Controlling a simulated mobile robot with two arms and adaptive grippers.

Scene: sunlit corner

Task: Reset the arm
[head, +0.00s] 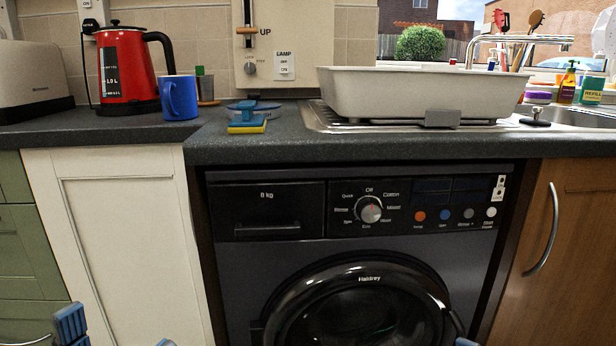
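My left gripper (118,331) is low at the bottom left, in front of the cream cupboard door. One blue fingertip shows near the left edge and another blue tip just shows at the bottom edge, with an empty gap between them. It appears open and holds nothing visible. Of my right gripper (466,342), only a small blue piece shows at the bottom edge, in front of the washing machine's right side. The rest of it is below the picture, so its opening is hidden. Both grippers are below the worktop and apart from the things on it.
The dark worktop (340,148) holds a red kettle (127,66), a blue mug (180,98), a sponge (247,127) and a grey basin (420,97) on the drainer. The washing machine (350,262) stands below. A curved handle (545,232) sticks out at right.

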